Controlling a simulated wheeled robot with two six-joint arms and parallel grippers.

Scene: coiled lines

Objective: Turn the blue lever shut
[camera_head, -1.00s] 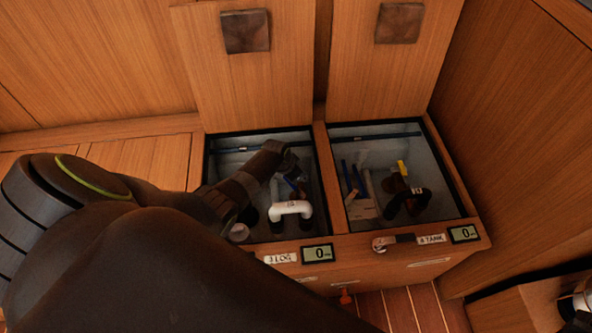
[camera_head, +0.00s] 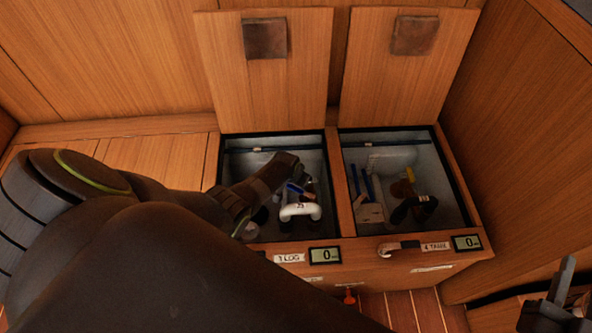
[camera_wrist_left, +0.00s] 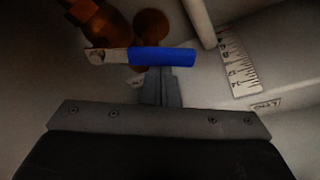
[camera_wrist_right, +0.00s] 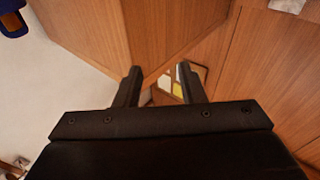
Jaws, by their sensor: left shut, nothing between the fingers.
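The blue lever (camera_head: 299,190) is in the left open compartment, behind a white curved pipe (camera_head: 300,210). In the left wrist view its blue sleeve (camera_wrist_left: 163,56) lies crosswise, with a bare metal end at its left by a brass-coloured fitting (camera_wrist_left: 101,22). My left gripper (camera_wrist_left: 160,76) is shut and empty. Its fingertips are right at the near side of the sleeve; I cannot tell if they touch. In the head view my left arm reaches into this compartment and hides part of it. My right gripper (camera_wrist_right: 158,72) is open and empty, outside the compartments.
Two raised wooden lids (camera_head: 268,90) stand behind. A divider (camera_head: 340,180) separates the compartments. A ruler strip (camera_wrist_left: 238,62) lies beside the blue lever.

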